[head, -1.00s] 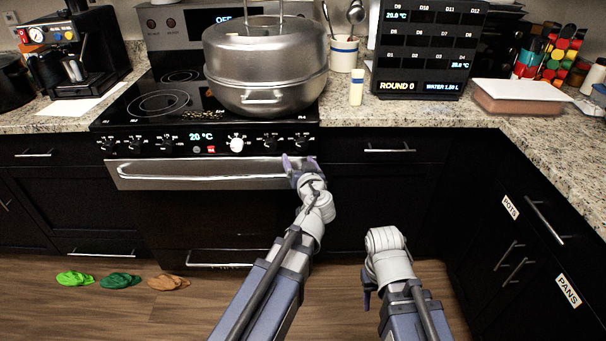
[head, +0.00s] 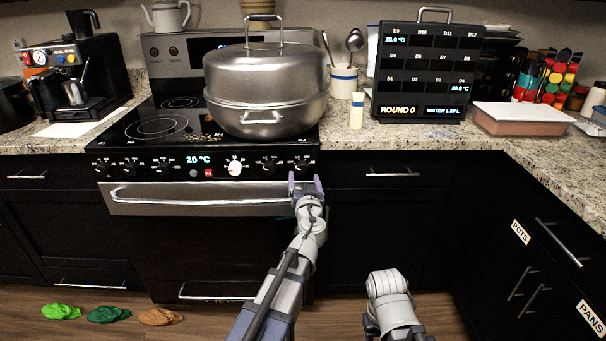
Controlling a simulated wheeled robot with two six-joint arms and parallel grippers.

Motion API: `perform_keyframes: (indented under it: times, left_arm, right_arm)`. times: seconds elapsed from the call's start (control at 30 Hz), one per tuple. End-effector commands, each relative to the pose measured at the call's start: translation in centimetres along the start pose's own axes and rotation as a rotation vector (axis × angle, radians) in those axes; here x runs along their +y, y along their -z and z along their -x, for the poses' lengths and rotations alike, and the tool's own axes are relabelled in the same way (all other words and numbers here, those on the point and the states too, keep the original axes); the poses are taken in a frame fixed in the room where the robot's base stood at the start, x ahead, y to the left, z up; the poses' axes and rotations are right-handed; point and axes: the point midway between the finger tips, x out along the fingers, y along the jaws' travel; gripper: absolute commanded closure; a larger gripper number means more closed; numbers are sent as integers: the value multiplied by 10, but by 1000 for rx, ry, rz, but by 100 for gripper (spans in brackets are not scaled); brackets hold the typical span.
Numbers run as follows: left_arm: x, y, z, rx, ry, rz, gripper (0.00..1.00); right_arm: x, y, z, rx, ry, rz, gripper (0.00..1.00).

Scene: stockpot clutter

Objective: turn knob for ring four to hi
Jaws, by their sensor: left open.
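The stove's control panel (head: 215,165) carries black knobs on the left, a white knob (head: 235,168) near the middle, and black knobs on the right. The rightmost black knob (head: 301,166) sits below the front right corner of the glass top; its small markings and pointer are too fine to read. My left gripper (head: 305,182) is open and empty, fingers up, just below and in front of that knob; I cannot tell whether it touches. My right arm hangs low at the bottom right, its gripper (head: 371,325) mostly hidden.
A large lidded steel pot (head: 265,85) stands on the right of the glass top, above the knobs. The oven handle (head: 200,194) runs just below the panel. A salt-shaker-like container (head: 356,112) and a display board (head: 425,75) stand on the right counter.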

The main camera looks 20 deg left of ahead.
Motion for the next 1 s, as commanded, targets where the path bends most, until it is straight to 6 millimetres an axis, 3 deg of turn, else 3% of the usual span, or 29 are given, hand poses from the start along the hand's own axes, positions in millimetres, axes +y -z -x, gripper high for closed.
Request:
perform_keyframes:
  times: [0.03, 0.2, 0.53, 1.0]
  left_arm:
    - [1, 0, -12, -1, 2, 0, 20]
    - [1, 0, -35, 0, 1, 0, 20]
    - [0, 0, -39, 0, 0, 0, 20]
    - [0, 0, -39, 0, 0, 0, 73]
  right_arm:
    - [0, 0, 0, 0, 0, 0, 50]
    - [0, 0, 0, 0, 0, 0, 50]
    - [0, 0, 0, 0, 0, 0, 50]
    - [0, 0, 0, 0, 0, 0, 50]
